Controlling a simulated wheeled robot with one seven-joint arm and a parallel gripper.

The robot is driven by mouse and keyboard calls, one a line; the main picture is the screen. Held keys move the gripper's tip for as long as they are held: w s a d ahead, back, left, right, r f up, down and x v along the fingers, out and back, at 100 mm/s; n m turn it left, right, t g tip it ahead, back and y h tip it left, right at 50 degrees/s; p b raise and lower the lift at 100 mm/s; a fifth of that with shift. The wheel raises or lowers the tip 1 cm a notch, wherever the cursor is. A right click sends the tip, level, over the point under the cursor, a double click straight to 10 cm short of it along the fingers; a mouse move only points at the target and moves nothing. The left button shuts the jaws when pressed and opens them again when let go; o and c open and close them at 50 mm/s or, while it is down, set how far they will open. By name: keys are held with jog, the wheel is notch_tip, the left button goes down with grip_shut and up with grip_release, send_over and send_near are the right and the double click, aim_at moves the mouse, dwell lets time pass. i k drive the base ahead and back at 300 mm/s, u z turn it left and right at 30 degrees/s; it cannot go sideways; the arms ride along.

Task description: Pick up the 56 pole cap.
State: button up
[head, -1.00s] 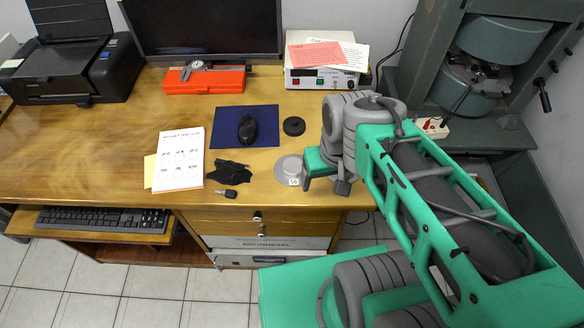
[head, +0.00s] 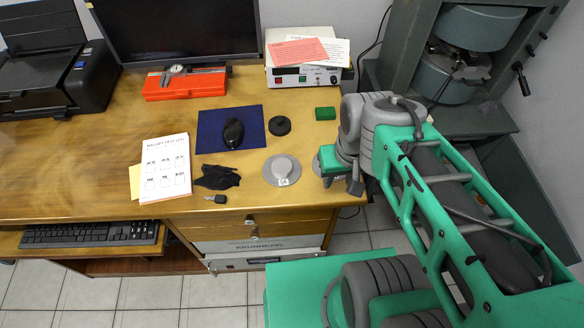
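The pole cap is a grey, flanged round disc (head: 281,168) with a small white label at its front edge that seems to read 56. It lies flat on the wooden desk (head: 80,170) near the front edge. My gripper (head: 325,170) is just to the right of the cap, low over the desk's right front, apart from the cap in the picture. The arm hides part of the gripper, so whether its fingers are open or shut does not show clearly.
A black ring-like disc (head: 280,126) and a green block (head: 325,113) lie behind the cap. A black cloth (head: 217,177), keys (head: 216,199) and a mouse (head: 233,132) on a blue mat (head: 207,140) lie to its left. A power supply (head: 300,75) stands behind. The magnet (head: 470,55) stands at right.

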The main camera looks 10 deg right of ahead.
aim_at(281, 170)
jog(key=u, duration=0.05)
jog(key=k, duration=1.6)
jog(key=u, duration=1.05)
jog(key=i, duration=1.05)
jog(key=z, duration=0.05)
